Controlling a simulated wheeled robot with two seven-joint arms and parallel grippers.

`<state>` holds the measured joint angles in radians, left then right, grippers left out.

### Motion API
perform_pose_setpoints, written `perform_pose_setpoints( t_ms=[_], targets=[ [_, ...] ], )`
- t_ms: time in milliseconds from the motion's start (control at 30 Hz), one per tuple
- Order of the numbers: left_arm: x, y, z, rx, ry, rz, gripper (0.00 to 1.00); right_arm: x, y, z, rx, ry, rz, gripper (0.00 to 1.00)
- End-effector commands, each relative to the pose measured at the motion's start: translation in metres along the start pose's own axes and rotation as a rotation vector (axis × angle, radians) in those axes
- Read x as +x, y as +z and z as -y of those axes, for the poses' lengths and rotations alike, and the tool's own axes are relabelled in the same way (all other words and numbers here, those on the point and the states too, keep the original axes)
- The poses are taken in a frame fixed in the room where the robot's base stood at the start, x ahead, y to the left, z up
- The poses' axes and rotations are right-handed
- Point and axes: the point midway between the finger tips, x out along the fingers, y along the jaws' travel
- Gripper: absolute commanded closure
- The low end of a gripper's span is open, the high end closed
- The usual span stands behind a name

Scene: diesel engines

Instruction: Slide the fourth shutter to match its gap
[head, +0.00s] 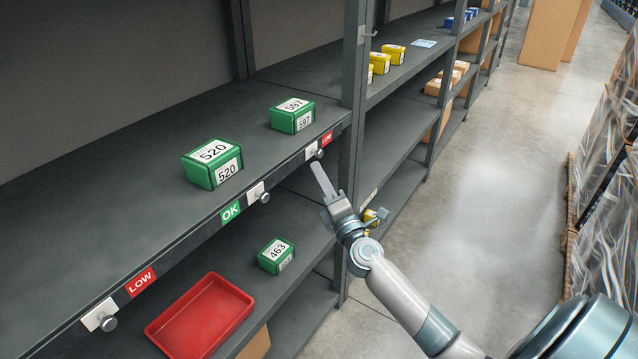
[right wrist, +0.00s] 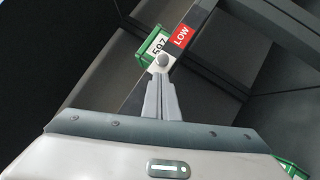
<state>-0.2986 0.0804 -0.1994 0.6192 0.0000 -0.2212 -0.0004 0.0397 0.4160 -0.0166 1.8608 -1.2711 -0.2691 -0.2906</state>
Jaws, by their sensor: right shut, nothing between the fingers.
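Three white sliding shutters with round grey knobs show along the shelf's front edge in the head view: a left one (head: 94,317), a middle one (head: 255,191) and a right one (head: 311,151). A red LOW label (head: 140,282) is beside the left shutter, a green OK label (head: 231,211) beside the middle one, and a red LOW label (head: 327,139) beside the right one. Which shutter is fourth I cannot tell. My right gripper (head: 316,165) is shut and empty, its tips close to the right shutter's knob (right wrist: 162,60); contact is unclear. My left gripper is not in view.
Green boxes 520 (head: 212,163) and 597 (head: 292,115) stand on the shelf behind the rail. Below are a red tray (head: 200,318) and green box 463 (head: 276,256). A shelf upright (head: 355,70) stands just right of the right shutter. The aisle floor is clear.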

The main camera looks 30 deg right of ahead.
Motion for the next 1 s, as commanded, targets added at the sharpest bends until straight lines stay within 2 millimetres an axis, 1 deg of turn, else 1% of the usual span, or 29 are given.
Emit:
perform_pose_setpoints(
  t_ms=[33, 167, 533, 633, 733, 833, 867, 933, 1000],
  targets=[
    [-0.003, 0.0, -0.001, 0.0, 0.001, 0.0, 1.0, 0.004, 0.004, -0.001, -0.001, -0.001, 0.001, 1.0],
    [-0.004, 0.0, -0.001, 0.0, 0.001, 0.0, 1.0, 0.008, 0.009, 0.0, -0.001, -0.001, 0.001, 1.0],
    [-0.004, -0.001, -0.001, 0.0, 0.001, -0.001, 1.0, 0.009, 0.01, 0.001, 0.0, -0.001, 0.001, 1.0],
    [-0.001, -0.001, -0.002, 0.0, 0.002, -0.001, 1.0, 0.011, 0.013, 0.004, -0.001, -0.001, 0.001, 1.0],
    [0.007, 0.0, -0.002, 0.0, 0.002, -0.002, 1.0, 0.018, 0.023, 0.012, -0.003, 0.0, 0.001, 1.0],
    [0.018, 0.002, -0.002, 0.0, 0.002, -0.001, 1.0, 0.028, 0.04, 0.023, -0.003, 0.001, 0.003, 1.0],
    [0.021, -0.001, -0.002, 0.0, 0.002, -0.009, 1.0, 0.032, 0.046, 0.026, -0.003, 0.002, 0.003, 1.0],
    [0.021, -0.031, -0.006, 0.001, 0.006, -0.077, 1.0, 0.038, 0.055, 0.031, -0.003, 0.0, 0.002, 1.0],
    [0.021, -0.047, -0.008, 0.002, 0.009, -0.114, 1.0, 0.043, 0.063, 0.034, -0.002, 0.001, 0.002, 1.0]
  ],
)
